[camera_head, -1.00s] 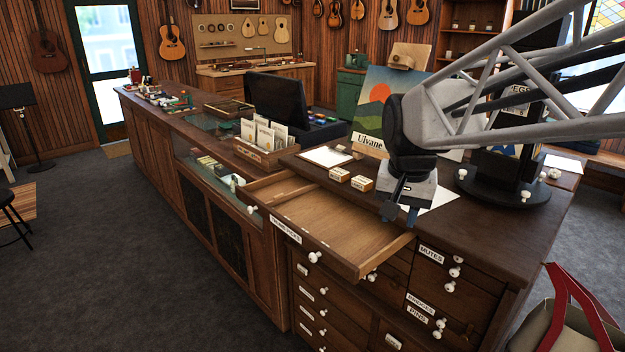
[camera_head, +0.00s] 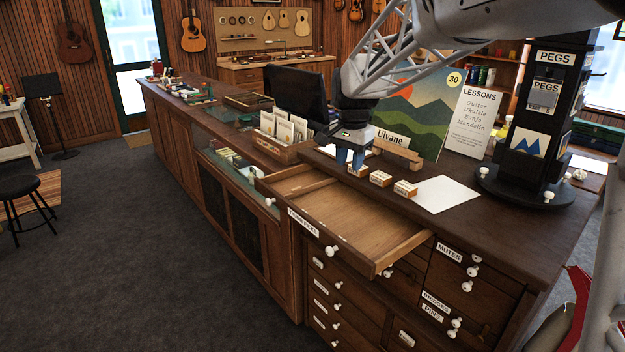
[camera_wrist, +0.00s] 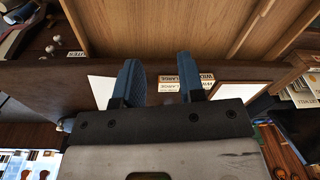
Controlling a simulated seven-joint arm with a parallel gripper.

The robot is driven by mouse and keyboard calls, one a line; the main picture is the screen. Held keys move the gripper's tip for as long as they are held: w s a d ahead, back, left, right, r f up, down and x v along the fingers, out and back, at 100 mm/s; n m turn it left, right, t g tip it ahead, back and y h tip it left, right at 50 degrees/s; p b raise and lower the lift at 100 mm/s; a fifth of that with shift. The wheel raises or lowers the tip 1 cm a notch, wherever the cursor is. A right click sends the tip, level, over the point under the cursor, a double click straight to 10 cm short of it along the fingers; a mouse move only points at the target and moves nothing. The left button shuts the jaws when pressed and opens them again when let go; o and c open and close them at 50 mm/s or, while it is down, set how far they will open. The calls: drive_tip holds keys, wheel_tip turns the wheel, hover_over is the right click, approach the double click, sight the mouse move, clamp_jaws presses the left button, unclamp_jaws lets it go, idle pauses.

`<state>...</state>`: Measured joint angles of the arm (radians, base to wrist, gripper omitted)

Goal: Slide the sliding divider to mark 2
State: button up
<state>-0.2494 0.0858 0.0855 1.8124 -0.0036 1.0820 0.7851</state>
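The open wooden drawer (camera_head: 370,232) sticks out from the counter's front. The sliding divider (camera_head: 306,191) is a thin wooden strip standing inside it, near its left side. The divider also shows at the upper right of the wrist view (camera_wrist: 250,28), running slantwise. Small pale marks show on the drawer's front edge, but I cannot read their numbers. My gripper (camera_head: 350,157) is above the counter, behind the drawer, with blue fingers pointing down. In the wrist view its fingers (camera_wrist: 163,82) are apart with nothing held between them. It is clear of the divider.
Small labelled boxes (camera_head: 380,179) stand on the counter behind the drawer, close to my gripper. A white sheet (camera_head: 446,194) lies to their right. A crate of packets (camera_head: 283,141) stands left, and a black pegs stand (camera_head: 531,165) right. The drawer's wide right compartment is empty.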

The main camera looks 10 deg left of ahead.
drive_tip(key=w+a+f+m, duration=0.1)
drive_tip(key=w+a+f, duration=0.3)
drive_tip(key=w+a, duration=0.45)
drive_tip(key=m, duration=0.2)
hover_over(297, 188)
drive_tip(key=shift+g, duration=0.4)
wheel_tip(297, 188, down, 5)
drive_tip(key=shift+w+a+f, duration=0.15)
drive_tip(key=shift+f, duration=0.05)
drive_tip(key=shift+f, duration=0.15)
drive_tip(key=shift+f, duration=3.75)
clamp_jaws()
